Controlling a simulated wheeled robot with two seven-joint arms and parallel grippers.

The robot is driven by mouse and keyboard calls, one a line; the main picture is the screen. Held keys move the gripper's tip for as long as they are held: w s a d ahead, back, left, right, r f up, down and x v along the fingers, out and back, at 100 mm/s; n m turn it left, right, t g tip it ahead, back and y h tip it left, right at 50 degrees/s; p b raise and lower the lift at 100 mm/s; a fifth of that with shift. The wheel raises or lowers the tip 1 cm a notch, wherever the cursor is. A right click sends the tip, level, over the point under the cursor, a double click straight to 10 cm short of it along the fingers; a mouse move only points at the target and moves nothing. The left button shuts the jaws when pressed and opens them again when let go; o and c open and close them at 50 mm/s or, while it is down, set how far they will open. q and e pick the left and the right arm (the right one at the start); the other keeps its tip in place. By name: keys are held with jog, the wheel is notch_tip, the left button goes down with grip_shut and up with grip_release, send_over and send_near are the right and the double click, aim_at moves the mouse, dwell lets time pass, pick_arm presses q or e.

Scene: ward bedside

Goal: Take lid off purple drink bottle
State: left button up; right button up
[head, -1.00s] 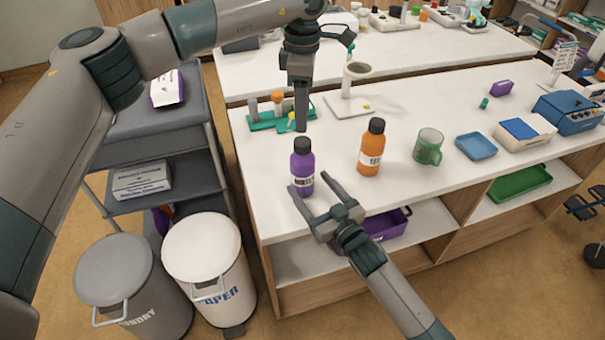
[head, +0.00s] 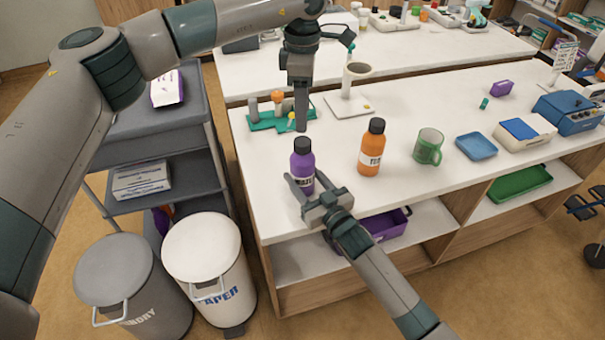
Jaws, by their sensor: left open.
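The purple bottle (head: 302,172) stands upright on the white counter near its front left, its black lid (head: 302,145) on. My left gripper (head: 301,128) comes down from above, its fingers just over or behind the lid; it is open and empty, though the fingers overlap in this view. My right gripper (head: 304,178) reaches in from the front, low on the bottle. Its fingers are spread on either side of the bottle's body and partly cover it; whether they touch it is unclear.
An orange bottle (head: 372,148) and a green mug (head: 428,147) stand to the right. A teal rack (head: 268,122) and a white stand (head: 350,105) are behind. A blue tray (head: 476,146) lies farther right. Two bins stand left of the counter.

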aim_at(302, 141)
pick_arm(q)
jog(key=m, duration=1.7)
jog(key=shift+m, duration=0.3)
jog(key=m, duration=0.5)
jog(key=shift+f, duration=4)
jog(key=c, duration=1.1)
jog(key=shift+o, duration=0.2)
